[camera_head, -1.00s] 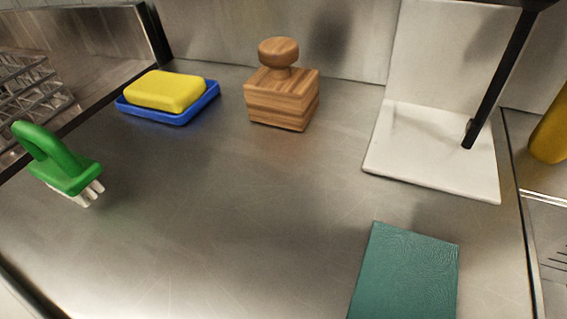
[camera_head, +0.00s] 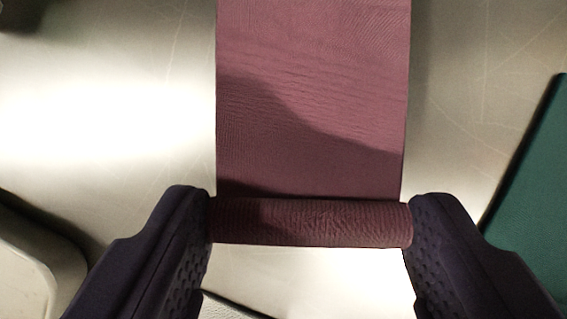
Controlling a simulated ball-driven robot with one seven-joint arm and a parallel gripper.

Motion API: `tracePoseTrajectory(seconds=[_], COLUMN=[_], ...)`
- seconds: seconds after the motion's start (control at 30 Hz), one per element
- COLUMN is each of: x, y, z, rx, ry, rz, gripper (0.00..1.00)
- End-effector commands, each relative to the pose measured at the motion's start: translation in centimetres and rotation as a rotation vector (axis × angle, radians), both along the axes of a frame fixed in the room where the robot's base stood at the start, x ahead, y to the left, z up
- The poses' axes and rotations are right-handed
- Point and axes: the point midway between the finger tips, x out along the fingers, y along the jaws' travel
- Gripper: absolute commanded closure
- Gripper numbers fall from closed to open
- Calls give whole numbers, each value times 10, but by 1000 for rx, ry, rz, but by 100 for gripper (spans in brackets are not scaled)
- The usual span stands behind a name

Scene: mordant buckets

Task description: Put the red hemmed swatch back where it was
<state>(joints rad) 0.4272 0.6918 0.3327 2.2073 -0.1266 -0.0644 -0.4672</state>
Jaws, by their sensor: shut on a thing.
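The red hemmed swatch (camera_head: 312,110) is a dusky red cloth strip with a thick rolled hem along its near edge. It fills the upper middle of the view and runs out of the top of the picture. My gripper (camera_head: 311,222) is shut on the two ends of the hem, one dark finger at each side. The flat part of the cloth extends away from the hem over the metal surface. I cannot tell whether the cloth touches the surface. A shadow falls across its lower half.
A teal green flat piece (camera_head: 535,185) lies at the right edge, apart from the swatch. A pale rounded object (camera_head: 38,268) is at the lower left. A whitish edge shows below the hem. Bare metal worktop (camera_head: 110,110) lies to the left.

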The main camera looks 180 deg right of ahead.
Motion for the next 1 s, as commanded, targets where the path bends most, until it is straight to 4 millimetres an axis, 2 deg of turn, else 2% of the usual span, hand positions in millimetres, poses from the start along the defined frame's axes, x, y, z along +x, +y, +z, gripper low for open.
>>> tracePoseTrajectory(seconds=[0.03, 0.1, 0.43, 0.47, 0.57, 0.87, 1.0], x=[0, -1, 0, 0, 0, 0, -5], y=[0, 0, -1, -1, -1, -1, -3], z=[-12, -20, -22, -22, -21, -19, -4], rx=[0, 0, 0, 0, 0, 0, 0], ry=[2, 2, 0, 0, 0, 0, -1], rz=[0, 0, 0, 0, 0, 0, 0], gripper=[61, 61, 61, 30, 7, 6, 6])
